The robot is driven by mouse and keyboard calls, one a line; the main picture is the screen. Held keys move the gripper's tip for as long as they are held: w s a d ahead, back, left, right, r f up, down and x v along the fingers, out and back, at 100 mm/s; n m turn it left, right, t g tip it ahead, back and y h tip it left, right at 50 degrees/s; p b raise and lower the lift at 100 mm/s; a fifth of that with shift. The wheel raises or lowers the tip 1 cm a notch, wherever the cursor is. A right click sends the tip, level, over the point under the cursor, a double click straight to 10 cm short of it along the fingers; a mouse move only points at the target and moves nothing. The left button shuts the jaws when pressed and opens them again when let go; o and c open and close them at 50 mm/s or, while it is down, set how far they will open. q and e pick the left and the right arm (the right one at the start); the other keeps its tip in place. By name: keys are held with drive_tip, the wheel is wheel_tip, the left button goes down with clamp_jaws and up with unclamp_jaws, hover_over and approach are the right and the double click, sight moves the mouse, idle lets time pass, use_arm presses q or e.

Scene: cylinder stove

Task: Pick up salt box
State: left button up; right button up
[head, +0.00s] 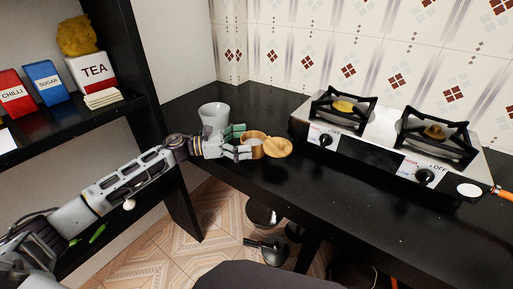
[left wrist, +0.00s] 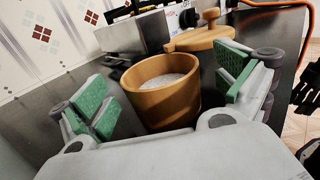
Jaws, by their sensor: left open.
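The salt box is a round wooden tub (left wrist: 160,105) with white grains inside. It stands upright and uncovered on the black counter. A round wooden lid with a knob (left wrist: 200,38) lies beside it, and the lid also shows in the head view (head: 279,147). My left gripper (head: 243,144) is open at the tub (head: 256,137). In the left wrist view its green-padded fingers (left wrist: 163,85) stand on either side of the tub, with visible gaps. The tub's lower part is partly hidden by the gripper body.
A white cup (head: 214,115) stands just behind my left gripper. A two-burner stove (head: 375,128) stands at the back right. A dark shelf (head: 75,122) at the left holds a tea box (head: 92,70) and other boxes. The counter's front middle is clear.

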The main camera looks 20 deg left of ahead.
sight(265, 137)
use_arm(q)
drive_tip(key=shift+w+d, duration=0.35)
drive_tip(key=shift+d, duration=0.2)
drive_tip(key=shift+x, duration=0.85)
drive_tip(key=shift+w+d, duration=0.1)
drive_tip(key=shift+d, duration=0.1)
drive_tip(key=c, duration=1.6)
drive_tip(key=shift+r, duration=0.15)
